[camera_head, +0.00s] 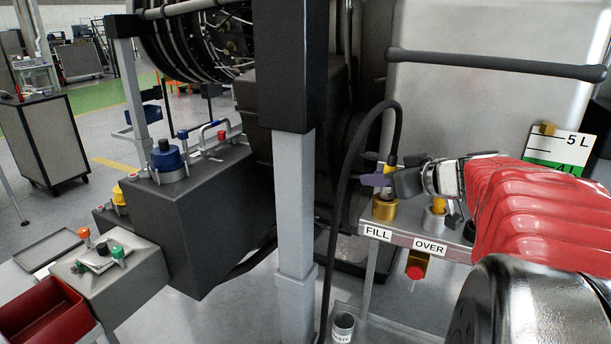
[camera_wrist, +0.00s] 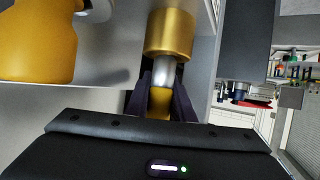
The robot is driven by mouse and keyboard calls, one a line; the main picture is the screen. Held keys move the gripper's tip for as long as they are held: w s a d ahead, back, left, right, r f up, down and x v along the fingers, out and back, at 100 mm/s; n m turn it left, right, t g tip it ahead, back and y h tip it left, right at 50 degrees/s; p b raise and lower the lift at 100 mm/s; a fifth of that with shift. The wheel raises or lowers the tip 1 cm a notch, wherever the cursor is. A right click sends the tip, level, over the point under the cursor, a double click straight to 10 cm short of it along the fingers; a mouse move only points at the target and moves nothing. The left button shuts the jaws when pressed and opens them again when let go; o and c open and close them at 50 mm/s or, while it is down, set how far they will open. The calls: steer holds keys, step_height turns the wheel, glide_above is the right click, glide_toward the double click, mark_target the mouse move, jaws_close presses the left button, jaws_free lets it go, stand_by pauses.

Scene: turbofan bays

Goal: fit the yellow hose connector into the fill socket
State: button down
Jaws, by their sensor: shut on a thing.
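The yellow hose connector (camera_head: 391,160) is upright in my gripper (camera_head: 384,180), with a black hose (camera_head: 353,150) arching from its top. In the wrist view my gripper (camera_wrist: 160,100) is shut on the yellow connector body (camera_wrist: 158,104). The connector's silver nose (camera_wrist: 165,72) meets the mouth of the gold fill socket (camera_wrist: 170,35). In the head view the gold socket (camera_head: 384,209) stands directly below the connector, behind the FILL label. The fingers partly cover the connector, and I cannot tell how deep the nose sits.
To the right, a silver socket (camera_head: 433,221) with a yellow part (camera_head: 440,206) stands behind the OVER label (camera_head: 430,248). A red valve (camera_head: 414,268) hangs below the shelf. A grey post (camera_head: 295,200) stands left of the shelf. A level board (camera_head: 560,150) is at the right.

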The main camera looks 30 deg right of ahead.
step_height(320, 180, down, 2)
steer(key=shift+s+f, duration=0.1)
steer(key=shift+f, duration=0.05)
steer(key=c, duration=2)
jaws_free()
steer(key=shift+o, duration=0.7)
steer(key=shift+f, duration=0.1)
steer(key=o, duration=0.3)
steer(key=shift+r, duration=0.25)
steer(key=shift+r, duration=0.1)
steer(key=v, duration=1.1)
steer(key=shift+s+d+r, duration=0.1)
steer(key=shift+s+r, duration=0.15)
steer(key=shift+r, duration=0.1)
steer(key=shift+w, duration=0.1)
